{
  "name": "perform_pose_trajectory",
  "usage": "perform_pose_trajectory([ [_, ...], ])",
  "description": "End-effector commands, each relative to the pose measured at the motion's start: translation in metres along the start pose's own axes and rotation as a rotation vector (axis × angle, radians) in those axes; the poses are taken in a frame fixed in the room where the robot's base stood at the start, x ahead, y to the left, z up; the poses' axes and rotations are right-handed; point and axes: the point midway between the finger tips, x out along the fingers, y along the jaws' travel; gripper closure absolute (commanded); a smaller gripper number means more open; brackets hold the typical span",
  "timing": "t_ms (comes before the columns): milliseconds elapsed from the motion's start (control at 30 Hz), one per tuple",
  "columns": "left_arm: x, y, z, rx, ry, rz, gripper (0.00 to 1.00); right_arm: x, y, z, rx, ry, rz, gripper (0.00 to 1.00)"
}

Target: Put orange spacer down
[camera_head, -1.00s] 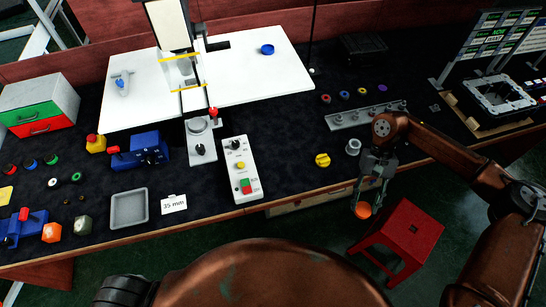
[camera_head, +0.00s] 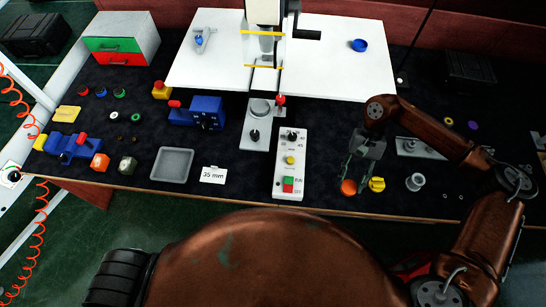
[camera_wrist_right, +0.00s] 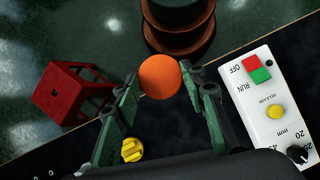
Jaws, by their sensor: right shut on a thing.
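My right gripper (camera_head: 352,179) is shut on the orange spacer (camera_head: 349,187), a round orange piece. In the head view it shows near the front edge of the dark bench, just left of a yellow knob (camera_head: 377,184). In the right wrist view the orange spacer (camera_wrist_right: 160,77) sits between the two fingertips of the gripper (camera_wrist_right: 161,84). I cannot tell whether the spacer touches the bench. My left gripper is not in view.
A control box (camera_head: 290,170) stands left of the gripper, and a grey ring-like part (camera_head: 415,181) lies to its right. A grey tray (camera_head: 172,165) and a "35 mm" card (camera_head: 213,174) are farther left. A red stool (camera_wrist_right: 75,92) stands off the bench.

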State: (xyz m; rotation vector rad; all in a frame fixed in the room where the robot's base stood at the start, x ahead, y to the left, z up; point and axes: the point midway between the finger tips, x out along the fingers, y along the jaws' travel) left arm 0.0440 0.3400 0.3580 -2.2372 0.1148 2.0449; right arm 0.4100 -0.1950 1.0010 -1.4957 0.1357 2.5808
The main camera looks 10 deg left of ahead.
Motion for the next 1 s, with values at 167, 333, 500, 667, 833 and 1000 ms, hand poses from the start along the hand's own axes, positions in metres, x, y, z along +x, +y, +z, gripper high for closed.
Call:
perform_pose_trajectory([
  [167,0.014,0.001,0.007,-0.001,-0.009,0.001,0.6,0.066,-0.026,-0.001,0.274,-0.013,-0.164,0.85],
  [333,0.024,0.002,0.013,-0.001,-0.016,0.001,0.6,0.105,-0.056,0.001,0.627,-0.01,-0.369,0.85],
  [500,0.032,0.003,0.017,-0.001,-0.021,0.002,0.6,0.121,-0.081,0.001,0.968,-0.007,-0.568,0.85],
  [667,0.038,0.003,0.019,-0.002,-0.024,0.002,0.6,0.124,-0.097,0.001,1.256,-0.005,-0.735,0.85],
  [833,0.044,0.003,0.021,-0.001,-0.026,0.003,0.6,0.118,-0.109,-0.001,1.531,-0.006,-0.893,0.85],
  [1000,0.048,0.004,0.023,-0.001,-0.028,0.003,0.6,0.111,-0.112,-0.003,1.736,-0.002,-1.005,0.85],
])
